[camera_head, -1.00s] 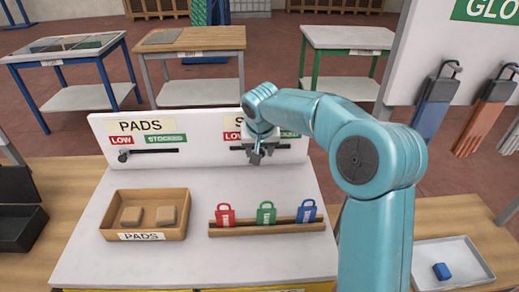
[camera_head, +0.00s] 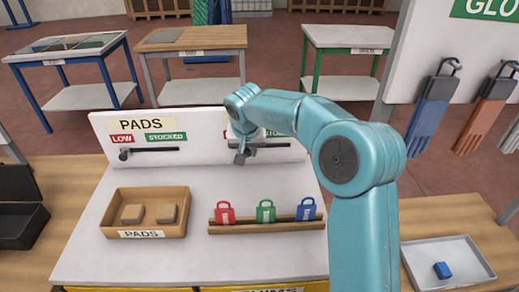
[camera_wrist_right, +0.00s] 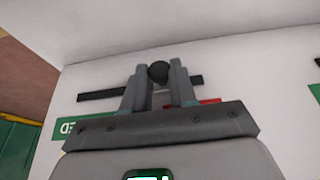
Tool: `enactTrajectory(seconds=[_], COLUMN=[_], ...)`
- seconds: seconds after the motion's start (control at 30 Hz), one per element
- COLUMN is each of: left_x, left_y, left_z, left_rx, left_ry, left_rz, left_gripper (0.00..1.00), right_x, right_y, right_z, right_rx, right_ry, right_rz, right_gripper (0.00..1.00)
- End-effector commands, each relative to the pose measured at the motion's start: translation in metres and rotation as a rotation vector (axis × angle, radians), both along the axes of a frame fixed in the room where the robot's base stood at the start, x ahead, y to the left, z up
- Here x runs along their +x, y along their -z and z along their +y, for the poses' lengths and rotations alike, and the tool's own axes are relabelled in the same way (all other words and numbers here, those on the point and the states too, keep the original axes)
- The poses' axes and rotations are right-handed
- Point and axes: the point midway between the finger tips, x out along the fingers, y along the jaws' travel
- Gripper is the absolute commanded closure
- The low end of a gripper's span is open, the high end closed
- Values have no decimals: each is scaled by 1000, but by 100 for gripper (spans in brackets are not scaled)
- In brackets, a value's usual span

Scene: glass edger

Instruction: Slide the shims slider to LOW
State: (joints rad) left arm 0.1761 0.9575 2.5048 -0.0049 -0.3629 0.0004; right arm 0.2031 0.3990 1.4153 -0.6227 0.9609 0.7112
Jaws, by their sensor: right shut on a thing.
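The shims slider has a dark round knob (camera_wrist_right: 158,71) in a black slot (camera_wrist_right: 95,96) on the white upright panel (camera_head: 203,154). My right gripper (camera_head: 241,158) is shut on the knob; its two fingers (camera_wrist_right: 160,88) stand on either side of it. The right wrist view is upside down: the red label (camera_wrist_right: 208,101) is on the right, the green label (camera_wrist_right: 70,125) on the left. The knob is past the slot's middle, towards the red end. In the head view my right arm hides most of the slider's labels. My left gripper is not in view.
The pads slider (camera_head: 125,154) is on the same panel, at its LOW end. Below stand a pads box (camera_head: 110,212) and a wooden rack (camera_head: 266,227) with red, green and blue padlock-shaped tags. A tray (camera_head: 490,274) with a blue block is at right.

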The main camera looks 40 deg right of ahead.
Motion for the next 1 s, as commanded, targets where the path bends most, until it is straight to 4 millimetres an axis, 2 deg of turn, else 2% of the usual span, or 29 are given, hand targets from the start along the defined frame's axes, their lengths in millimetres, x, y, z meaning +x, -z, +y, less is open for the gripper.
enactTrajectory(seconds=[0.1,0.2,0.5,0.53,0.6,0.87,1.0], left_x=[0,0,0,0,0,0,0], left_y=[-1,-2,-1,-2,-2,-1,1], left_z=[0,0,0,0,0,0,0], left_rx=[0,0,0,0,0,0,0], left_ry=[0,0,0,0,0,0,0], left_rz=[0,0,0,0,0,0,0], left_gripper=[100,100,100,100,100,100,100], right_x=[15,22,24,24,24,23,21], right_y=[-2,-3,-3,-3,-3,-2,-9], right_z=[19,27,29,29,29,28,29], right_rx=[0,1,1,1,1,0,-1], right_ry=[-4,-2,-1,-1,-1,0,0], right_rz=[-3,-5,-8,-8,-8,-4,-6], right_gripper=[100,100,100,71,48,48,48])
